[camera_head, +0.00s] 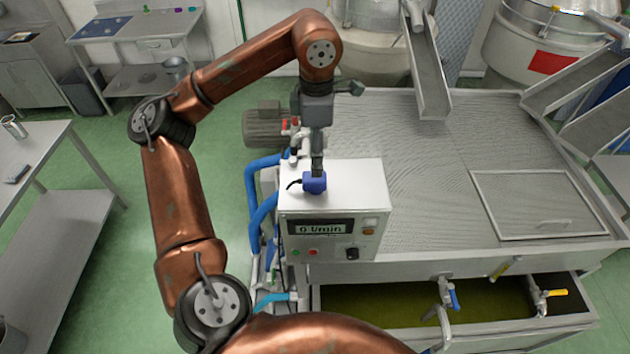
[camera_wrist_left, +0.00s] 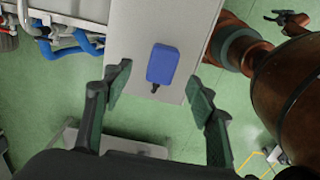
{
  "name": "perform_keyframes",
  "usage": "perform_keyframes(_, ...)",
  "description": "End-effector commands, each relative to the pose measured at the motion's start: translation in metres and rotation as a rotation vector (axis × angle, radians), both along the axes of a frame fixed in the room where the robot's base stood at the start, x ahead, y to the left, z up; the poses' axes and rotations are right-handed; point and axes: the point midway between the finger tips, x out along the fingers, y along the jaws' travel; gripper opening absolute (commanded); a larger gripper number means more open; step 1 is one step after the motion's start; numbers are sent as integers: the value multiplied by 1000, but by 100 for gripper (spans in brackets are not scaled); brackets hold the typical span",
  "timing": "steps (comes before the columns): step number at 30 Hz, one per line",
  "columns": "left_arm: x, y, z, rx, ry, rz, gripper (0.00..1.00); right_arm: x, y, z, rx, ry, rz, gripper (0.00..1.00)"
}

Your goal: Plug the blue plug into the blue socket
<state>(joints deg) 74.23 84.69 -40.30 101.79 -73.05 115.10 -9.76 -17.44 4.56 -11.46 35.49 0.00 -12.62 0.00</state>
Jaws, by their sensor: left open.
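A blue plug (camera_head: 314,183) lies on the white control box (camera_head: 340,175), with a short black cable end at its left. In the left wrist view the plug (camera_wrist_left: 162,63) is a blue block with a black stub, and I see it between the fingers. My left gripper (camera_head: 316,170) points down just above it. In the left wrist view my left gripper (camera_wrist_left: 159,92) is open, with clear gaps to the plug on both sides. A small dark claw (camera_wrist_left: 290,20) at the upper right seems to be my right gripper. I cannot make out the blue socket.
Blue hoses (camera_head: 262,195) and a grey motor (camera_head: 266,127) stand left of the box. The wide metal machine top (camera_head: 420,150) to the right is mostly clear. A far table (camera_head: 110,28) holds small coloured items. A side table (camera_head: 35,150) stands at left.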

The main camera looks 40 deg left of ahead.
Motion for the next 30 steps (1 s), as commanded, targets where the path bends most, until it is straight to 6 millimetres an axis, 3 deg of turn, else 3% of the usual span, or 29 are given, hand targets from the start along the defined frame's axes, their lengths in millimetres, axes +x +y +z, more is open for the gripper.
perform_keyframes(7,-1,0,-24,0,4,-1,52,2,0,-6,0,-2,1,40)
perform_keyframes(17,-1,0,-26,1,2,-1,52,4,0,-4,0,-4,1,40)
perform_keyframes(30,-7,0,-75,0,3,-1,52,6,0,10,0,-7,1,40)
